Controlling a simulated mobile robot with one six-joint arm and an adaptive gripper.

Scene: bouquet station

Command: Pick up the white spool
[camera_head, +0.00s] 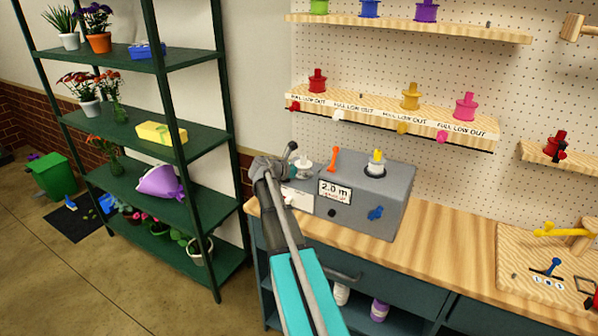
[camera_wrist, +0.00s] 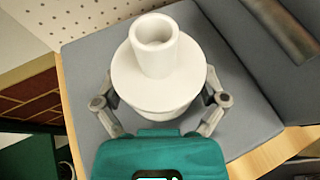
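The white spool (camera_wrist: 158,62) stands large in the middle of the wrist view, its hollow neck towards the camera and a wide round flange below. In the head view the white spool (camera_head: 304,168) is at the left end of the grey machine, close to my gripper (camera_head: 278,166). In the wrist view the fingers of my gripper (camera_wrist: 160,95) are spread, one on each side of the spool. The flange partly hides them, and I see no clear contact. My gripper looks open.
The grey machine (camera_head: 372,213) with a "2.0 m" display stands on the wooden bench (camera_head: 440,245). An orange lever (camera_head: 333,158) and a yellow-topped white spool (camera_head: 376,163) are to the right. A green shelf rack (camera_head: 215,130) stands left. Pegboard shelves hold coloured spools.

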